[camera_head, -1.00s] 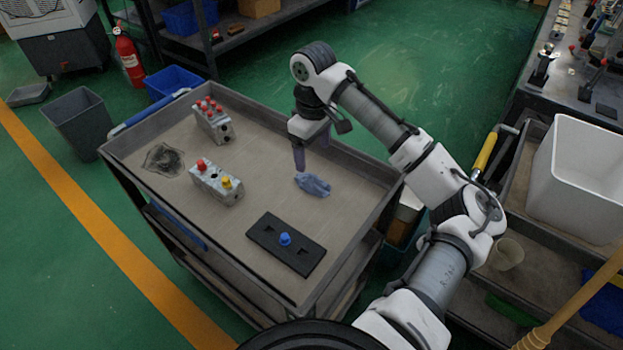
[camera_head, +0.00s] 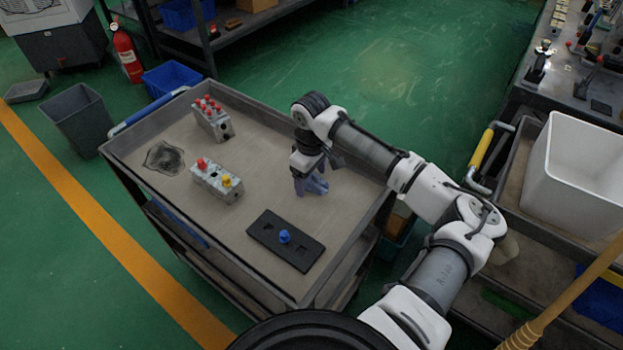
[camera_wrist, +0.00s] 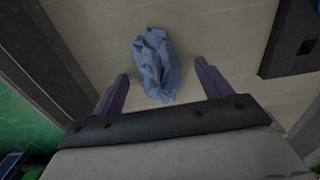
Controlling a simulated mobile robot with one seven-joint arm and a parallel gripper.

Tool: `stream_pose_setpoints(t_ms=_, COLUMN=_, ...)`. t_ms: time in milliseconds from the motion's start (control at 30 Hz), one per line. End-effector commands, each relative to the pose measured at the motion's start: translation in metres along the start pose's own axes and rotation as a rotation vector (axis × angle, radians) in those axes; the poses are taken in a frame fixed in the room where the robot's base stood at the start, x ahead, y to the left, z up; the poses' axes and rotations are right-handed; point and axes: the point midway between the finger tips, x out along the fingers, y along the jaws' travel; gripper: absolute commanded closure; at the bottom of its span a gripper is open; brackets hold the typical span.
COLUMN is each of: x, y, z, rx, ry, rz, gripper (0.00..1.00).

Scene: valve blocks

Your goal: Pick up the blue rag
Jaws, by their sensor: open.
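The blue rag (camera_head: 318,186) lies crumpled on the top of the grey cart (camera_head: 352,202), near its right edge. My gripper (camera_head: 309,187) is low over the rag and partly hides it in the head view. In the wrist view the rag (camera_wrist: 156,64) lies ahead of and between the two purple fingers of my gripper (camera_wrist: 160,88). The fingers are spread apart, and nothing is held between them. I cannot tell whether the fingertips touch the cart top.
A black plate with a blue knob (camera_head: 285,240) lies in front of the rag. The cart has a raised rim.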

Motion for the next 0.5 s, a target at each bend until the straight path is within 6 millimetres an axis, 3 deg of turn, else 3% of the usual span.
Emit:
stream_pose_setpoints(t_ms=67, x=-0.0001, y=0.0, z=0.0, rx=0.0, ry=0.0, rz=0.0, gripper=0.27)
stream_pose_setpoints(t_ms=400, x=-0.0006, y=-0.0001, z=-0.0001, rx=0.0, ry=0.0, rz=0.0, gripper=0.71)
stream_pose_setpoints(t_ms=500, x=-0.0007, y=0.0, z=-0.0001, rx=0.0, ry=0.0, rz=0.0, gripper=0.75)
